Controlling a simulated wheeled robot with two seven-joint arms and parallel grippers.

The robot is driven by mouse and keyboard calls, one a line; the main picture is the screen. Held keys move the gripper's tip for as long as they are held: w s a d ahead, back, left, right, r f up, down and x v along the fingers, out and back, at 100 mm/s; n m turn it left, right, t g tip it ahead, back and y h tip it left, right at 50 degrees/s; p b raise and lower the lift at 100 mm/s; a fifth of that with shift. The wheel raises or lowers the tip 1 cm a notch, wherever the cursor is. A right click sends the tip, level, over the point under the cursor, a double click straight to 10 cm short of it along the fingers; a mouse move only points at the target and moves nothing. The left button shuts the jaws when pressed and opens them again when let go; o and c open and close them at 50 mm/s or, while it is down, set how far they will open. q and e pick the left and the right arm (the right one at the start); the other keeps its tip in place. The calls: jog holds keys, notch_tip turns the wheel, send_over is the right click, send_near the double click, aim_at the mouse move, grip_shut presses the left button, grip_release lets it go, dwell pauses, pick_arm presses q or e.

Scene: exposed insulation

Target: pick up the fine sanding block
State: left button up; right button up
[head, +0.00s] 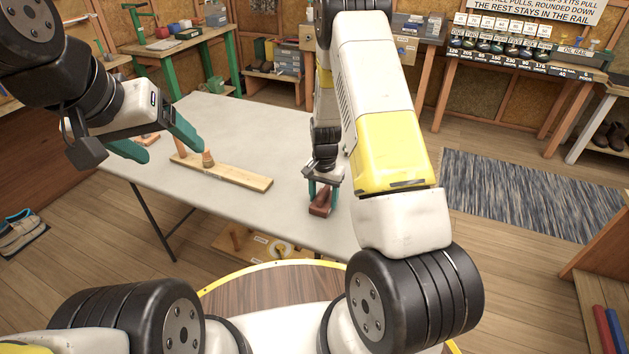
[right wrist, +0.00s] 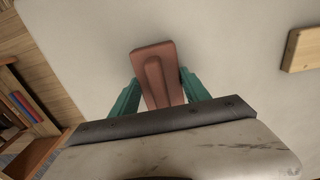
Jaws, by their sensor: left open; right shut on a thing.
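The fine sanding block (head: 321,203) is a reddish-brown block with a raised ridge, near the front right edge of the grey table (head: 240,122). It also shows in the right wrist view (right wrist: 156,72), between the two green fingers. My right gripper (head: 322,186) is shut on the block from above, one finger on each side. In the right wrist view the gripper (right wrist: 155,95) hides the block's near end. I cannot tell whether the block touches the table. My left gripper (head: 160,142) is open and empty, above the table's left end.
A wooden board (head: 235,174) lies on the table left of the block, with a small brown object (head: 208,158) on it. A low wooden shelf (head: 250,246) stands under the table. The table's far middle is clear. A grey rug (head: 525,193) lies on the right.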

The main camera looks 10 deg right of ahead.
aim_at(323, 191)
jog(key=shift+r, duration=0.15)
jog(key=shift+c, duration=0.2)
notch_tip(323, 191, up, 4)
jog(key=shift+f, duration=0.25)
jog(key=s+a, duration=0.1)
jog(key=s, duration=0.4)
jog(key=s+a, duration=0.2)
jog(key=s, duration=0.3)
jog(key=s+a+r, duration=0.1)
jog(key=s, duration=0.4)
jog(key=shift+s+a+r, duration=0.1)
jog(key=shift+s+a, duration=0.1)
jog(key=o, duration=0.9)
jog(key=shift+c, duration=0.2)
jog(key=c, duration=0.5)
jog(key=shift+w+d+r+n, duration=0.6)
jog(key=shift+w+r+n, duration=0.6)
jog(key=shift+w, duration=0.55)
jog(key=shift+w+d+r+n, duration=0.6)
jog(key=shift+w+r+n, duration=0.5)
jog(key=shift+w, duration=0.65)
jog(key=shift+w+d+r+n, duration=0.6)
jog(key=shift+w+r+n, duration=0.6)
jog(key=shift+w, duration=0.55)
jog(key=shift+c, duration=0.2)
